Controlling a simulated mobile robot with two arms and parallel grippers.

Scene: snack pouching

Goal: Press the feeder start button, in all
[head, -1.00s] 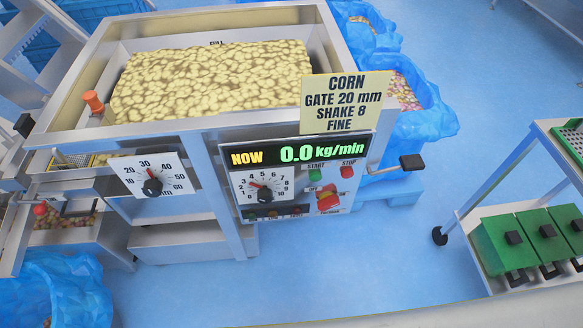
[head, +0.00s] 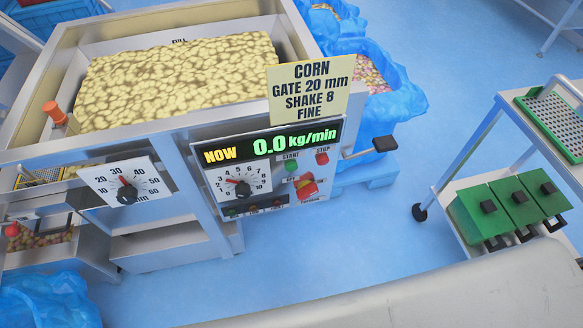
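The green start button (head: 291,166) sits on the feeder's control panel under the START label, left of the red stop button (head: 322,158). The display (head: 268,146) reads NOW 0.0 kg/min. Below the buttons is a red and yellow rotary switch (head: 306,186). The shake dial (head: 239,188) is left of it, and the gate dial (head: 126,193) is on a separate plate further left. The sign (head: 309,88) reads CORN, GATE 20 mm, SHAKE 8, FINE. Neither gripper shows in the head view.
The hopper (head: 150,123) is full of yellow pieces. A crank handle (head: 384,144) sticks out right of the panel. A cart (head: 449,196) with green boxes (head: 513,203) and a green-rimmed tray (head: 556,122) stands right. Blue-lined bins stand behind and lower left. The blue floor between feeder and cart is clear.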

